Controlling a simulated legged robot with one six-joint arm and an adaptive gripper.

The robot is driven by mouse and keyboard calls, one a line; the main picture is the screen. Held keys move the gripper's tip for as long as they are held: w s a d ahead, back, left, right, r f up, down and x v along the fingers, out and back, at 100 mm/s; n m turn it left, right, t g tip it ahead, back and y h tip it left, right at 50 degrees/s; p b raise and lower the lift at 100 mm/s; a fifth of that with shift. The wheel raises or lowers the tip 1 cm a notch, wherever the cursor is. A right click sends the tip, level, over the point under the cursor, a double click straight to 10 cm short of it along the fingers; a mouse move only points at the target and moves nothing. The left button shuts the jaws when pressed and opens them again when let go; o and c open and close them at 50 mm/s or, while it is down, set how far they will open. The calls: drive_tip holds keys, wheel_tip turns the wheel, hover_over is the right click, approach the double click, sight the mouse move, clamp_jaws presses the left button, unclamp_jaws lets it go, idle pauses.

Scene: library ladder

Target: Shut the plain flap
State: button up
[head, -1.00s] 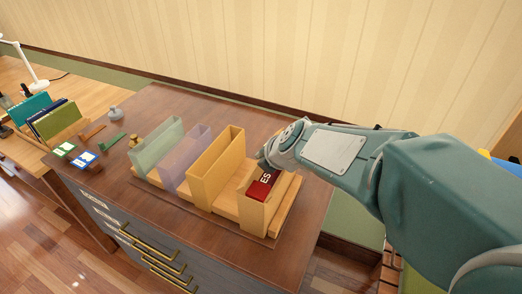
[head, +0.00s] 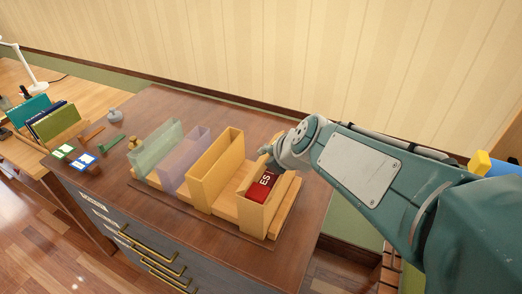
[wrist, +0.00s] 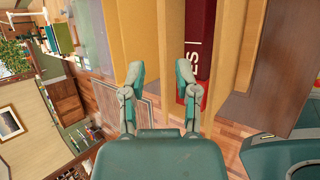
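No part that I can surely call a plain flap stands out. A plain wooden holder (head: 213,172) stands upright on the rack, open at the top. To its right, a second wooden holder (head: 252,218) contains a dark red book (head: 263,185) with white letters. The book also shows in the wrist view (wrist: 200,40). My gripper (head: 270,152) is above the rear of this right holder, partly hidden by my arm. In the wrist view my gripper (wrist: 160,75) has its fingers apart with nothing held, facing the wooden holders. Whether it touches them is unclear.
A green translucent holder (head: 157,150) and a purple translucent one (head: 185,162) stand left on the same rack. The brown cabinet top (head: 185,100) behind the rack is mostly clear. Small cards (head: 83,160) and a grey weight (head: 115,115) lie left.

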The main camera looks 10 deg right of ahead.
drive_tip(key=v, duration=0.7)
drive_tip(key=shift+s, duration=0.1)
drive_tip(key=shift+c, duration=0.3)
clamp_jaws()
drive_tip(key=w+a+r+m+g, duration=0.3)
drive_tip(key=w+r+m+g, duration=0.1)
drive_tip(key=w+m, duration=0.25)
wheel_tip(320, 180, up, 3)
drive_tip(key=m+g+h, duration=0.3)
drive_tip(key=m+g, duration=0.1)
drive_tip(key=m, duration=0.6)
hover_over(263, 157)
drive_tip(key=w+a, duration=0.1)
drive_tip(key=a, duration=0.1)
drive_tip(key=shift+s+d+f, duration=0.2)
drive_tip(key=shift+d+f, duration=0.15)
drive_tip(key=shift+f, duration=1.85)
drive_tip(key=shift+s+d+f, duration=0.15)
drive_tip(key=shift+d+f, duration=0.25)
drive_tip(key=shift+f, duration=1.75)
drive_tip(key=shift+s+d+f, duration=0.2)
drive_tip(key=shift+d+f, duration=0.15)
drive_tip(key=shift+f, duration=1.85)
